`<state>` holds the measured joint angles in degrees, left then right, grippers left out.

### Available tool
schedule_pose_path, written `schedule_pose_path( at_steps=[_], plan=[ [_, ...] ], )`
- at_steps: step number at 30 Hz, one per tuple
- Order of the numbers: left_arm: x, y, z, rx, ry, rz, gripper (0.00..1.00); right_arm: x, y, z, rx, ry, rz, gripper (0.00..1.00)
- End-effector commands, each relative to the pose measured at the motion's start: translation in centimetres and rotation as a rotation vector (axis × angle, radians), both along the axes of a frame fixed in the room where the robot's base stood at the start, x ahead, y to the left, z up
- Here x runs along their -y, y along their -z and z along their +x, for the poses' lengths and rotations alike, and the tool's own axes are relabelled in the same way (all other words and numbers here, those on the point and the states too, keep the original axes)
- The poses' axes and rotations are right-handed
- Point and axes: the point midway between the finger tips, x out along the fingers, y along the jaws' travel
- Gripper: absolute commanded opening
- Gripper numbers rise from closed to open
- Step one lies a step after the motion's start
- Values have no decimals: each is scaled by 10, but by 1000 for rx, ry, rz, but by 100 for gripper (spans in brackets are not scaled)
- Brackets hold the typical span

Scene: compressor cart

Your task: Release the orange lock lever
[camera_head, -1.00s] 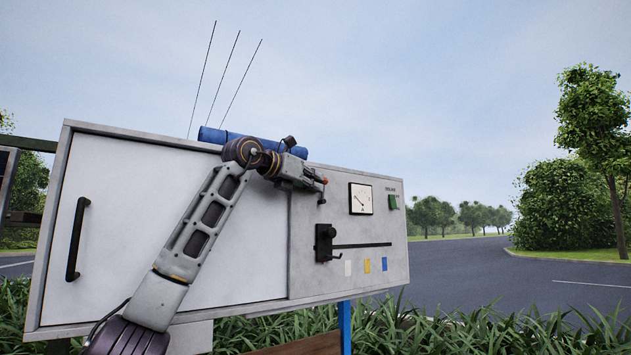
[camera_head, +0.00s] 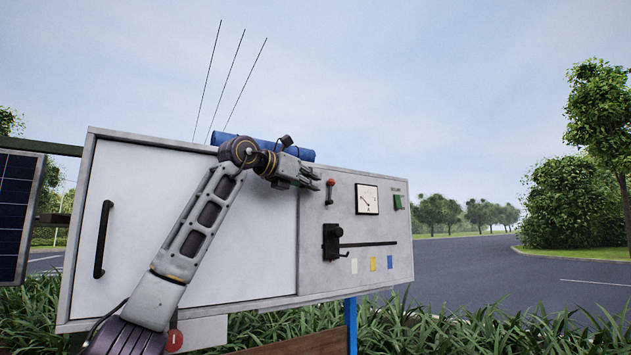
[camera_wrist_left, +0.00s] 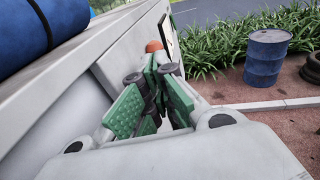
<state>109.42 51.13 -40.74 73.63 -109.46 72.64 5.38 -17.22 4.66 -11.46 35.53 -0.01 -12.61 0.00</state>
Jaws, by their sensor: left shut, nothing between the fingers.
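The orange-knobbed lock lever (camera_head: 330,192) stands upright on the grey control panel of the cart, left of the white gauge (camera_head: 367,199). Its orange knob is at the top. My left gripper (camera_head: 316,183) is shut and empty, with its tips just left of the lever and a small gap between them in the head view. In the left wrist view the green-padded fingers (camera_wrist_left: 152,98) are together, and the orange knob (camera_wrist_left: 154,46) shows just beyond their tips. The lever's shaft is hidden there. My right gripper is not in view.
A black slide handle (camera_head: 331,242) sits below the lever, beside a dark slot. A green switch (camera_head: 399,201) is right of the gauge. A white door with a black handle (camera_head: 104,239) fills the cart's left side. A blue cylinder (camera_wrist_left: 38,35) lies on top. A blue barrel (camera_wrist_left: 266,57) stands beyond.

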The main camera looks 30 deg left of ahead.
Motion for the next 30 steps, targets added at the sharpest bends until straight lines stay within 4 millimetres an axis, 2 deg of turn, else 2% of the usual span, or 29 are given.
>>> schedule_pose_path(
  at_steps=[3, 13, 24, 30],
  plan=[
    [-3, 1, -1, -1, 3, 0, 0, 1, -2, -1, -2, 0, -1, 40],
    [-9, -6, -28, 2, 3, -2, 0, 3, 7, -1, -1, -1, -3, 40],
    [-18, -19, -74, 1, 3, -2, 0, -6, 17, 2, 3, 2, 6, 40],
    [-21, -24, -91, 0, 3, -1, 0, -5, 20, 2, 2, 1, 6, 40]
  ],
)
